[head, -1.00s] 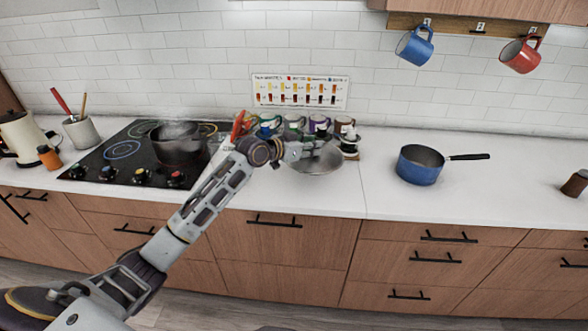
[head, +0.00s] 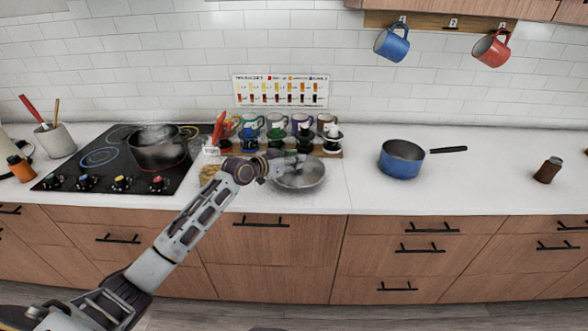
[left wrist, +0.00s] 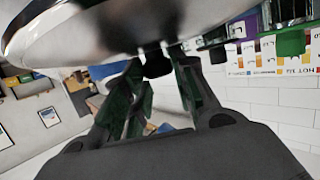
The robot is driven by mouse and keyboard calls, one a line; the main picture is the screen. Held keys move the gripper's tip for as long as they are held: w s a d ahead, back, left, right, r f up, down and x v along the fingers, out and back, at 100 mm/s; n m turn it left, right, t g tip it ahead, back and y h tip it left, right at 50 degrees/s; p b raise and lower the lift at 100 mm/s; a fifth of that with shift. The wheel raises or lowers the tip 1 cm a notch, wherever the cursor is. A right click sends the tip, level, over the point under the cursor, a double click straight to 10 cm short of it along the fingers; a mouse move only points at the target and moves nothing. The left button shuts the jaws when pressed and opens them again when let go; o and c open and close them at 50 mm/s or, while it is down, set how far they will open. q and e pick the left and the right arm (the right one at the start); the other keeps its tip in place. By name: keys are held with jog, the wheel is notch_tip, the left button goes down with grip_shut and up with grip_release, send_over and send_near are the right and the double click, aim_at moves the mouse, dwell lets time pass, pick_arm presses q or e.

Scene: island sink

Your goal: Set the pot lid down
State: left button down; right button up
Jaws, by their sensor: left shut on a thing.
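The pot lid (head: 308,178) is a round, shiny metal lid. In the head view it is over the white counter in front of the mugs, and I cannot tell whether it touches the counter. My left gripper (head: 279,167) is shut on its dark knob. In the left wrist view the lid's shiny surface (left wrist: 90,38) fills the top of the picture, with the knob between the fingers (left wrist: 160,70). My right gripper is not in view. A dark pot (head: 160,155) stands uncovered on the black cooktop (head: 93,172), with steam above it.
Several mugs and dark bottle-like items (head: 304,140) stand close behind the lid. A blue saucepan (head: 400,165) is to the right, its handle pointing right. A brown jar (head: 548,170) is farther right. The counter (head: 490,180) between saucepan and jar is clear.

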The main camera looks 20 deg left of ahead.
pick_arm(q)
jog(key=shift+f, duration=1.7)
jog(key=shift+f, duration=0.15)
jog(key=c, duration=1.1)
grip_release()
jog(key=shift+c, duration=0.2)
jog(key=shift+b+v, duration=0.3)
jog(key=shift+v, duration=5.75)
